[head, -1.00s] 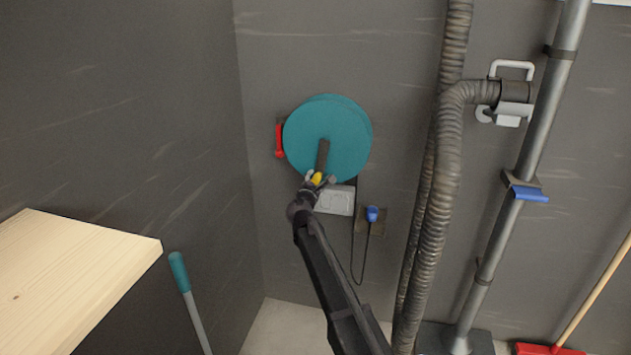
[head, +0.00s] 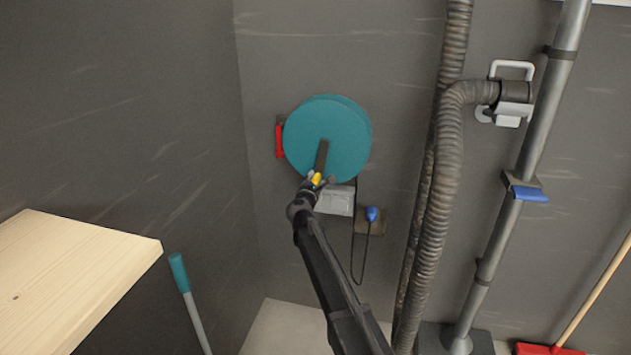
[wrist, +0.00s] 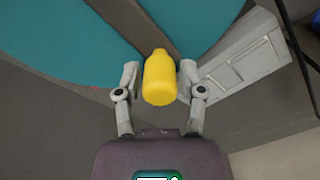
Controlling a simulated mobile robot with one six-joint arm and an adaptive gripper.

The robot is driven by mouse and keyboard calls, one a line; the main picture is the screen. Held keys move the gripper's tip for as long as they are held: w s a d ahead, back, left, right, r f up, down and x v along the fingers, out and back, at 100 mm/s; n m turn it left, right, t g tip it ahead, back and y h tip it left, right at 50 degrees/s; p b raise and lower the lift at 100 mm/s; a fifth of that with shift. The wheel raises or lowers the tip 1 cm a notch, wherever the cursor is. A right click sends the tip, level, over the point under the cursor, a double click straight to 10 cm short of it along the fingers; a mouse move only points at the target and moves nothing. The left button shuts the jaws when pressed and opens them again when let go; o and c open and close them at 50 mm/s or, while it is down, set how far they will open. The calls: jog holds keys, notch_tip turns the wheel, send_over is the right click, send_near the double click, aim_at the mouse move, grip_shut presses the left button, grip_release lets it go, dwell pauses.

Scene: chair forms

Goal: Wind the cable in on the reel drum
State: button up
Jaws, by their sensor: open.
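The teal reel drum (head: 340,120) is mounted on the grey wall, with a dark crank arm (head: 322,154) running down from its middle. A yellow crank handle (head: 317,178) sits at the crank's lower end. In the wrist view the yellow handle (wrist: 159,78) stands between the fingers of my gripper (wrist: 160,82), with a gap visible on each side. My gripper (head: 319,183) is open around the handle. The dark cable (head: 352,262) hangs in a loop below the drum, near a blue plug (head: 371,214) on a brown plate.
A red lever (head: 279,141) is left of the drum. A light grey box (head: 335,200) is just below it. A ribbed hose (head: 449,150) and a metal pipe (head: 553,100) run down on the right. A wooden shelf (head: 70,270) juts in at lower left.

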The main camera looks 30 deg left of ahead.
jog(key=shift+w+d+r, duration=0.1)
jog(key=shift+w+d, duration=0.1)
jog(key=shift+d, duration=0.55)
jog(key=shift+w+d, duration=0.2)
jog(key=shift+d, duration=0.55)
jog(key=shift+w+d+r, duration=0.1)
jog(key=shift+w+d, duration=0.1)
jog(key=shift+d, duration=0.55)
jog(key=shift+w+d+r+p, duration=0.15)
jog(key=shift+d+r+p, duration=0.15)
jog(key=shift+d, duration=0.2)
jog(key=shift+w+d+r+p, duration=0.15)
jog(key=shift+d+r+p, duration=0.15)
jog(key=shift+d, duration=0.25)
jog(key=shift+w+d+r+p, duration=0.15)
jog(key=shift+d+r+p, duration=0.05)
jog(key=shift+d+p, duration=0.25)
jog(key=shift+w+d+r, duration=0.1)
jog(key=shift+w+d, duration=0.1)
jog(key=shift+d, duration=0.4)
jog(key=shift+r, duration=0.1)
jog(key=shift+w+d+r+p, duration=0.15)
jog(key=shift+d+r+p, duration=0.3)
jog(key=shift+d, duration=0.2)
jog(key=shift+w+d+r+p, duration=0.2)
jog(key=shift+d+r+p, duration=0.15)
jog(key=shift+d, duration=0.25)
jog(key=shift+w+d+r+p, duration=0.15)
jog(key=shift+d+r+p, duration=0.2)
jog(key=shift+d+p, duration=0.25)
